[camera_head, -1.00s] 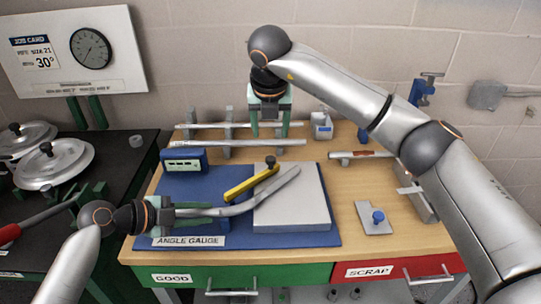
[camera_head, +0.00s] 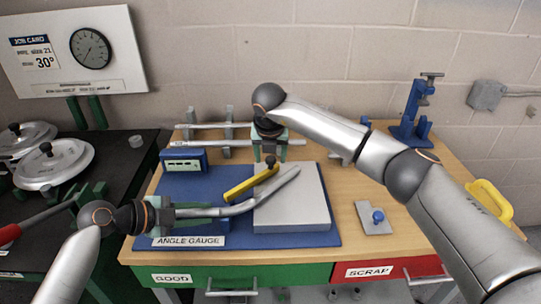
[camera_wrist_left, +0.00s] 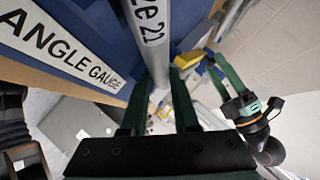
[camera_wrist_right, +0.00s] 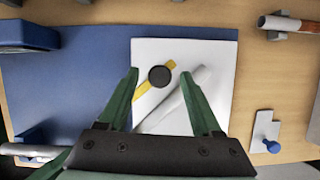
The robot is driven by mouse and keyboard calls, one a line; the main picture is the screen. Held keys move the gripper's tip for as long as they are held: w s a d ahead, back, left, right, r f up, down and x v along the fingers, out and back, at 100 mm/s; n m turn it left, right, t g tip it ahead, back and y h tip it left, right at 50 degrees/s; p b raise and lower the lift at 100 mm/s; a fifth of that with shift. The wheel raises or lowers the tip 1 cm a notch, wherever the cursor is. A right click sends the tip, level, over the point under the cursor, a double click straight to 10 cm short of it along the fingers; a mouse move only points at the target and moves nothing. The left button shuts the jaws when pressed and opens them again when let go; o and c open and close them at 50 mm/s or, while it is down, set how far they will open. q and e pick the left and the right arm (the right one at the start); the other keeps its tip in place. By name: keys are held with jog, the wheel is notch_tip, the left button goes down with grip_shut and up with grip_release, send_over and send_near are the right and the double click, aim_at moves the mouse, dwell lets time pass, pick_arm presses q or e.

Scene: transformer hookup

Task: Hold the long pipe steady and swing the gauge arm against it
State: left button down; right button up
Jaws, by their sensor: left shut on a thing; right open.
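The long pipe (camera_head: 245,207) is grey and bent, its far end over the white gauge plate (camera_head: 300,218). It also shows in the left wrist view (camera_wrist_left: 148,42), with a size 21 mark. My left gripper (camera_head: 207,211) is shut on its near, left part. The yellow gauge arm (camera_head: 243,184) lies slanted on the plate, left of the pipe, apart from it along most of its length. Its black knob (camera_head: 271,162) is at the upper right. My right gripper (camera_head: 270,148) is open above the knob; in the right wrist view the knob (camera_wrist_right: 160,76) lies between the fingertips.
A blue base (camera_head: 180,188) labelled angle gauge carries the plate. A blue display box (camera_head: 185,161) and racked pipes (camera_head: 205,143) stand behind it. A small plate with a blue knob (camera_head: 377,216) lies to the right. A job card (camera_head: 42,60) reads 30°.

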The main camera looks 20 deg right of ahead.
grip_shut()
dwell(0.5)
dwell(0.9)
